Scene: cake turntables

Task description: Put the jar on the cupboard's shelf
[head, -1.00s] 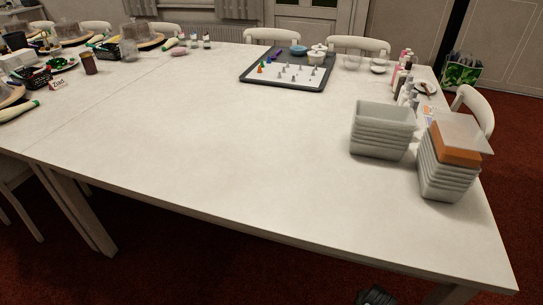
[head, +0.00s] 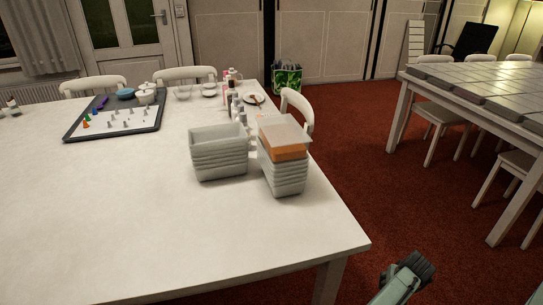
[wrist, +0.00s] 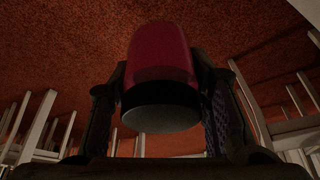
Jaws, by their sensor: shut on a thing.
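The jar (wrist: 160,52), dark red with a grey flat end facing the camera, is between the two fingers of my gripper (wrist: 162,90) in the wrist view. The fingers are shut on its sides and hold it clear of the red carpet. In the head view only a green and black part of my arm shows at the bottom right; the jar is not seen there. Tall pale cupboard doors (head: 228,48) line the back wall in the head view. They look shut, and no open shelf is visible.
A large white table (head: 120,220) fills the left, with stacked grey bins (head: 219,155) and a tray (head: 72,132). A chair (head: 297,108) stands at its far right. Red carpet (head: 345,165) is open between it and a tile-covered table (head: 480,85).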

